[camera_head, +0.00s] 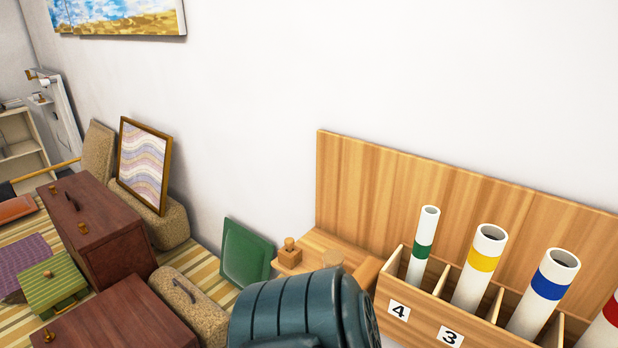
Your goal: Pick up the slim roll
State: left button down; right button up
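The slimmest roll (423,246) is a white tube with a green band. It stands slightly tilted in the compartment labelled 4 of a wooden rack (427,325) at the right. Its lower end is hidden behind the rack's front wall. Thicker white rolls stand to its right: one with a yellow band (480,268), one with a blue band (543,295), and one with a red band (606,325) cut by the picture edge. Neither of my grippers shows, and nothing visible touches the slim roll.
A dark teal link of my own arm covers the bottom middle, left of the rack. A wooden back panel (360,190) rises behind the rolls. A green panel (245,254) leans on the wall. Brown cases (100,225) and a framed wavy print (143,165) stand at the left.

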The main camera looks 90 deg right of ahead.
aim_at(430, 214)
jog(key=z, duration=3.45)
